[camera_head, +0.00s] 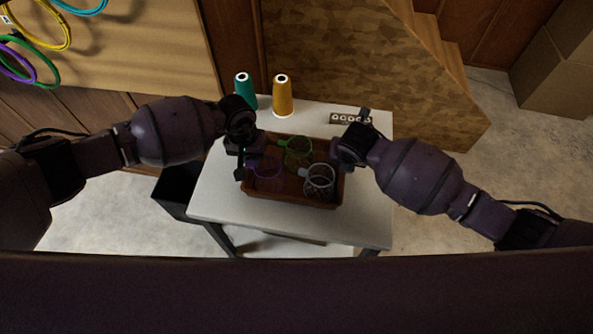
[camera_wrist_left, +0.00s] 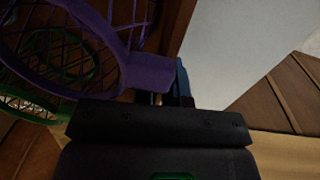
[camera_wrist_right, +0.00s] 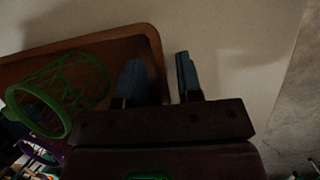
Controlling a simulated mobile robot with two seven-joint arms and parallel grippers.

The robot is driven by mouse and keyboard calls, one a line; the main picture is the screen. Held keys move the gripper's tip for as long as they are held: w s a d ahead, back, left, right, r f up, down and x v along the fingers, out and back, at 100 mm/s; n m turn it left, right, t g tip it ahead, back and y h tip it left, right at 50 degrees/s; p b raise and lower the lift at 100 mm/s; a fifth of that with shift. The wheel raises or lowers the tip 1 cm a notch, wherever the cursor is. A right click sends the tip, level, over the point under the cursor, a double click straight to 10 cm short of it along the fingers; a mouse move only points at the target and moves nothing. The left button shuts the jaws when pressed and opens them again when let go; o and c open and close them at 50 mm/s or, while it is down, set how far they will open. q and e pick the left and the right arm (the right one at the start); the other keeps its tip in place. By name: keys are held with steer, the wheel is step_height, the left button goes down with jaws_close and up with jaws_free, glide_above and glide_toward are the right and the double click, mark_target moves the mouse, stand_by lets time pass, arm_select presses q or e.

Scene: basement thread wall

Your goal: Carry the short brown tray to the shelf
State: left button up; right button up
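The short brown tray (camera_head: 290,200) rests on a white-topped table (camera_head: 210,200). It holds a purple mesh basket (camera_head: 266,178), a green one (camera_head: 297,152) and a grey-white one (camera_head: 319,180). My left gripper (camera_head: 241,168) is at the tray's left end. In the left wrist view one finger (camera_wrist_left: 183,84) shows outside the tray wall; the purple basket's handle hides the other. My right gripper (camera_wrist_right: 158,80) is at the tray's right end, open, one finger inside the wall and one outside, with gaps visible.
A teal thread cone (camera_head: 244,91) and an orange one (camera_head: 282,95) stand at the table's back edge. A small rack with several holes (camera_head: 350,119) lies at the back right. A dark bin (camera_head: 178,190) is left of the table. Wooden stairs (camera_head: 420,90) rise behind it.

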arm_select(q)
jaws_close()
arm_select(e)
steer(key=shift+c, duration=1.1)
jaws_close()
arm_select(q)
steer(key=shift+r, duration=0.2)
arm_select(e)
steer(key=shift+r, duration=0.2)
